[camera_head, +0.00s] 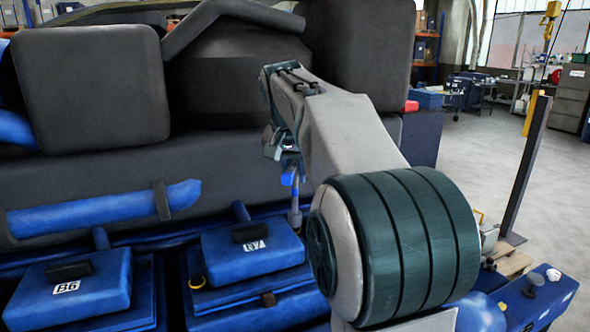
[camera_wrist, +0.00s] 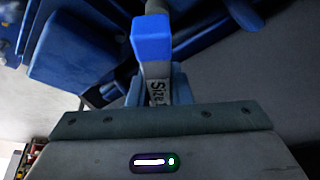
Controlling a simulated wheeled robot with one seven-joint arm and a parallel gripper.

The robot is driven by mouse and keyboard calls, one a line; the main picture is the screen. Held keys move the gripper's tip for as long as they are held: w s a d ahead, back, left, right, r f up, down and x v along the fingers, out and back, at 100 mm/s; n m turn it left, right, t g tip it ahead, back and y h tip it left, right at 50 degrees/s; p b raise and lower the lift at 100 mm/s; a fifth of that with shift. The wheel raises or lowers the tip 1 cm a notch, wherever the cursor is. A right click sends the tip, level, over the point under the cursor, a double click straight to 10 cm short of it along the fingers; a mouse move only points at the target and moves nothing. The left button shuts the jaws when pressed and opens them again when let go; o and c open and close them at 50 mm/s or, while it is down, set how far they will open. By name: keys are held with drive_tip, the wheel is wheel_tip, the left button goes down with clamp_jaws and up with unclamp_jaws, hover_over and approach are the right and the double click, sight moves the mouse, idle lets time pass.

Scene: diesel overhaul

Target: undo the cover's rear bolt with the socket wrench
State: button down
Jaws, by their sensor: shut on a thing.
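My gripper (camera_head: 287,160) is shut on the socket wrench (camera_head: 294,212), which hangs down beside the right side of a blue cover marked with a 7 (camera_head: 280,265). In the wrist view the wrench shows as a blue block (camera_wrist: 152,38) on a grey shank with "Size" lettering. The wrench's lower end is close to the cover's back right corner; I cannot tell whether it touches a bolt. The rear bolt cannot be made out. A second blue cover, marked B6 (camera_head: 95,300), lies to the left.
The dark grey engine block (camera_head: 90,90) rises behind the covers, with a blue pipe (camera_head: 105,208) along it. A dark post (camera_head: 527,170) stands at right, with open floor (camera_head: 480,150) beyond. My arm hides the area right of the cover.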

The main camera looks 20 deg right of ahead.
drive_tip(key=shift+r+m+g+h+p, duration=0.1)
drive_tip(key=shift+m+g+h+p, duration=0.25)
drive_tip(key=shift+m, duration=0.95)
drive_tip(key=shift+m+g+h+p, duration=0.25)
drive_tip(key=shift+m+g+p, duration=0.2)
drive_tip(key=shift+m, duration=0.85)
drive_tip(key=shift+d+m+g+h, duration=0.15)
drive_tip(key=shift+m+g, duration=0.35)
drive_tip(key=shift+m, duration=0.85)
drive_tip(key=shift+a+m+g+h, duration=0.15)
drive_tip(key=shift+m+g, duration=0.35)
drive_tip(key=shift+m, duration=0.85)
drive_tip(key=shift+d, duration=0.1)
drive_tip(key=shift+d, duration=0.1)
drive_tip(key=shift+f+b, duration=0.75)
drive_tip(key=shift+f, duration=0.15)
drive_tip(key=shift+r, duration=0.2)
